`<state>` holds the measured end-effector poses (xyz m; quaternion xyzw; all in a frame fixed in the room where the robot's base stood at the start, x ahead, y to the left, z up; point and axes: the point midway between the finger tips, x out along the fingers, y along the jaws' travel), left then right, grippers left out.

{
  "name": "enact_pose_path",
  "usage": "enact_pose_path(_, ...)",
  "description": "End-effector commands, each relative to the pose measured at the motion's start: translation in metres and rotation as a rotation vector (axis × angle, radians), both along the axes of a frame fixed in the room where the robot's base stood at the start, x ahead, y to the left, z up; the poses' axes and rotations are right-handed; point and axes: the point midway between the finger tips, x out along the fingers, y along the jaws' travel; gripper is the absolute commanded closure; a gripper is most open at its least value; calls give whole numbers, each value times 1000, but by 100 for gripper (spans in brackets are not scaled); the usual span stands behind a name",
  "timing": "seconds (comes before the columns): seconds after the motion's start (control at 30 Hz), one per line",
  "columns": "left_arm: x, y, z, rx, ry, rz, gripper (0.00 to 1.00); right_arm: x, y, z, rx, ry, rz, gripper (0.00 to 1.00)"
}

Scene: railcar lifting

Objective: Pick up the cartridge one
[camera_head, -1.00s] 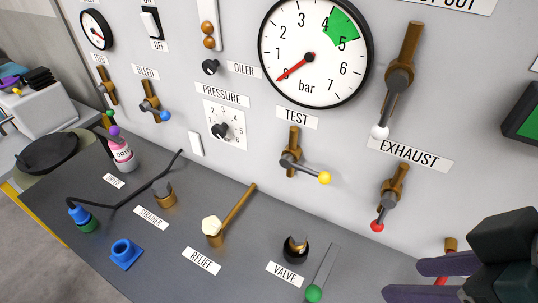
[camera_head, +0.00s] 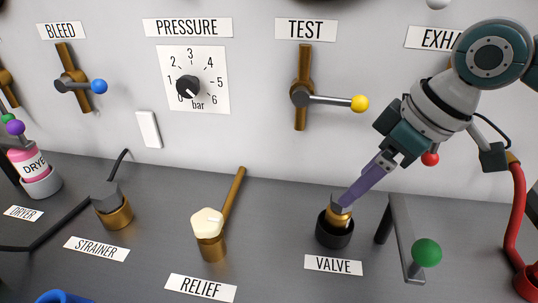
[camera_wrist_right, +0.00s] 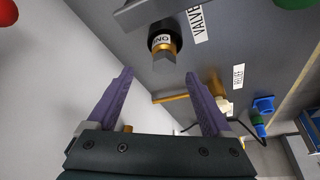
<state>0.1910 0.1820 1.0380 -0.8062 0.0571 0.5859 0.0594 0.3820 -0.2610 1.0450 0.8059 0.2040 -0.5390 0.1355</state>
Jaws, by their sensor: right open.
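Cartridge one is a brass cylinder (camera_head: 342,217) with a grey hexagonal head, upright in a black socket (camera_head: 334,234) behind the VALVE label. My right gripper (camera_head: 347,202), with purple fingers, reaches down from the upper right to the cartridge's head. The right wrist view shows its jaws (camera_wrist_right: 159,75) open and empty. In the head view one finger overlaps the head; contact cannot be told. My left gripper is out of view.
A grey lever with a green knob (camera_head: 427,252) stands right of the socket. The relief valve (camera_head: 210,240) with a brass rod and the strainer (camera_head: 115,212) stand to the left. The test handle (camera_head: 302,92) juts from the wall behind. A red hose (camera_head: 516,215) is at far right.

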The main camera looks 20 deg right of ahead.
Motion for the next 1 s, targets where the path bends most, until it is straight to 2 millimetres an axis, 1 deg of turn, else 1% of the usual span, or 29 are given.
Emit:
enact_pose_path(0.03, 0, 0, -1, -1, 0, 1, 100, 2, 2, -5, 1, 0, 0, 16)
enact_pose_path(0.17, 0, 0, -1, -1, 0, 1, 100, 5, 5, -14, 0, -1, 1, 16)
enact_pose_path(0.33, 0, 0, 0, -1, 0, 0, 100, 12, 15, -39, 1, 2, 2, 16)
enact_pose_path(0.43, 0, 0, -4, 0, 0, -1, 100, 17, 16, -52, 0, -1, 1, 16)
enact_pose_path(0.53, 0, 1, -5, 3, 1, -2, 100, 19, 17, -57, -1, 0, 2, 16)
enact_pose_path(0.73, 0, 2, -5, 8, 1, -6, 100, 19, 17, -57, -2, -1, 3, 16)
enact_pose_path(0.77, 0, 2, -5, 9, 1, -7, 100, 19, 17, -57, -2, -1, 3, 17)
enact_pose_path(1.0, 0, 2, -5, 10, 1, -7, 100, 19, 17, -57, -2, -1, 2, 44)
